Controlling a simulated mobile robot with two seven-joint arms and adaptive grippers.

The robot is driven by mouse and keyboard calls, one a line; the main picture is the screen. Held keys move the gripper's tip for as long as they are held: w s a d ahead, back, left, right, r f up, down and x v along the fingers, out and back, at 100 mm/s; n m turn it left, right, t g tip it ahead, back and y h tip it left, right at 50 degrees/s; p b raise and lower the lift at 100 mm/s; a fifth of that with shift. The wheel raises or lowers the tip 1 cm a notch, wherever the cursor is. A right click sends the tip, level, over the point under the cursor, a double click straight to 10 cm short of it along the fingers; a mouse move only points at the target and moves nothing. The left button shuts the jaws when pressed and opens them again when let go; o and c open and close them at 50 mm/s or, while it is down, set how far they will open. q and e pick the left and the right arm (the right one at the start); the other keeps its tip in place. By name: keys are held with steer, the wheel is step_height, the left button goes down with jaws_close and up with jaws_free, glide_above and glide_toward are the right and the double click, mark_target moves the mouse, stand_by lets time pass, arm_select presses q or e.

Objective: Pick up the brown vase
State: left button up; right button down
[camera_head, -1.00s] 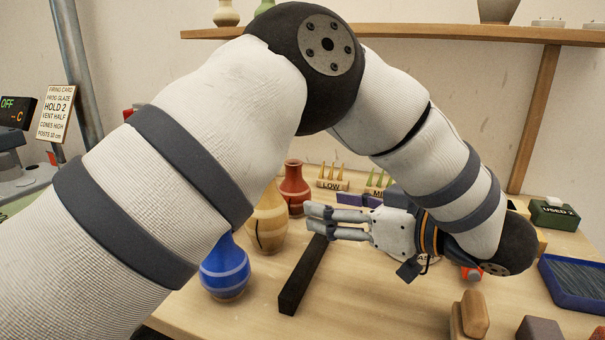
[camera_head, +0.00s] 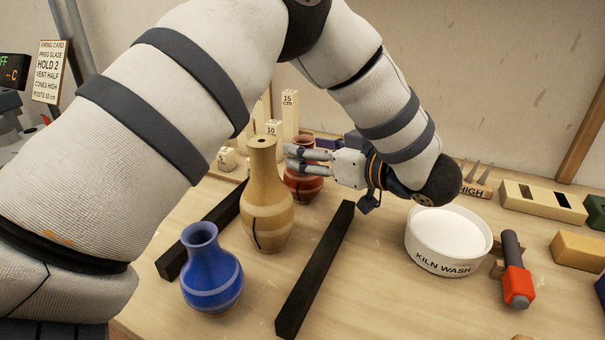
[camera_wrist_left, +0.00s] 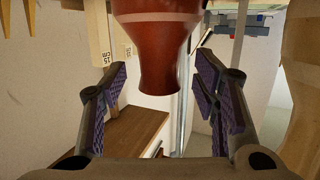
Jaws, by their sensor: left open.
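A red-brown vase (camera_head: 303,187) stands upright on the table behind my left gripper, which hides its upper part. It also shows in the left wrist view (camera_wrist_left: 157,45), upside down, with its neck between the fingers. My left gripper (camera_head: 292,158) is open, and its fingers point left at the level of the vase's neck. I see no clear contact between the fingers and the vase. A taller tan vase (camera_head: 266,205) with a dark crack-like line stands close by, to the left of the fingertips. My right gripper is not in view.
A blue vase (camera_head: 211,275) stands front left. Dark bars lie beside the vases, one at the left (camera_head: 205,230) and one at the right (camera_head: 316,270). Height posts (camera_head: 290,112) stand behind. A white KILN WASH bowl (camera_head: 447,240) and a red-and-black tool (camera_head: 516,275) are to the right.

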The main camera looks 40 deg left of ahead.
arm_select(q)
steer(key=shift+x, duration=1.2)
jaws_close()
